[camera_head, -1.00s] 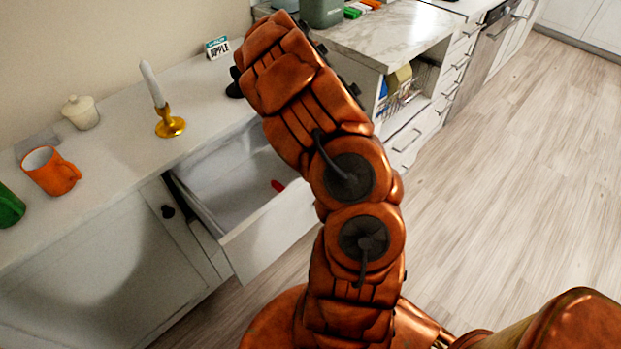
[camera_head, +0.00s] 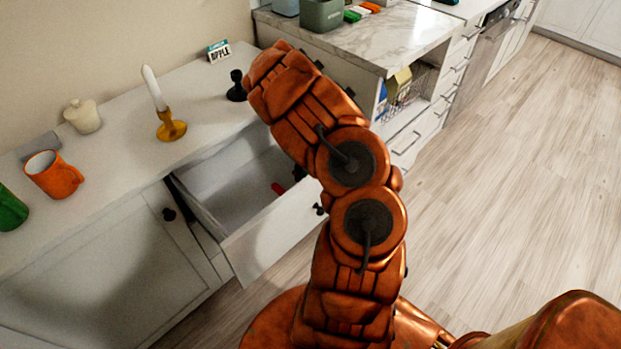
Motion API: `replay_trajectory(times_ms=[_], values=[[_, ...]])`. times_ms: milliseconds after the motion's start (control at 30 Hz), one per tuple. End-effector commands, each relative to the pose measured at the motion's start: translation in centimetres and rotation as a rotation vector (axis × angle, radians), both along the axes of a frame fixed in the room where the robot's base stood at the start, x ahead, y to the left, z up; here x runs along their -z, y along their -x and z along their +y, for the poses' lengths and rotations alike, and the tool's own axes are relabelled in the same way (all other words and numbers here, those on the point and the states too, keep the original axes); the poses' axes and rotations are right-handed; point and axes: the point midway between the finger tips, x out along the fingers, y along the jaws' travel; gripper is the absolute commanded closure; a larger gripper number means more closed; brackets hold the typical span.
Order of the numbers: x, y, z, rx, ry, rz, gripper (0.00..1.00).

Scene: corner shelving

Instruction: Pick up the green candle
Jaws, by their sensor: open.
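A green cylindrical object (camera_head: 10,209) stands on the white counter, cut off by the left edge of the picture. I cannot tell whether it is a candle. The candle that shows clearly is white (camera_head: 153,88), upright in a gold holder (camera_head: 171,128) on the same counter. My orange arm reaches up through the middle of the view, over the open drawer. My gripper is not visible, and its position relative to the green object cannot be seen.
An orange mug (camera_head: 54,175), a cream lidded jar (camera_head: 82,116), a small sign (camera_head: 218,51) and a black pawn-like object (camera_head: 236,88) stand on the counter (camera_head: 120,150). An open drawer (camera_head: 225,190) holds something red (camera_head: 278,188). The wooden floor (camera_head: 500,210) at right is clear.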

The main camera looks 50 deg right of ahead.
Motion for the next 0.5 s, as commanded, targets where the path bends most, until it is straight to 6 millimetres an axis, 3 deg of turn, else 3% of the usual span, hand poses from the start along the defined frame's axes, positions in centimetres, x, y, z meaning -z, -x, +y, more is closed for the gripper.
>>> replay_trajectory(times_ms=[133, 500], values=[[-0.02, -0.01, -0.01, 0.000, 0.000, 0.000, 0.47], [-0.04, -0.02, -0.01, -0.001, 0.001, 0.000, 0.86]])
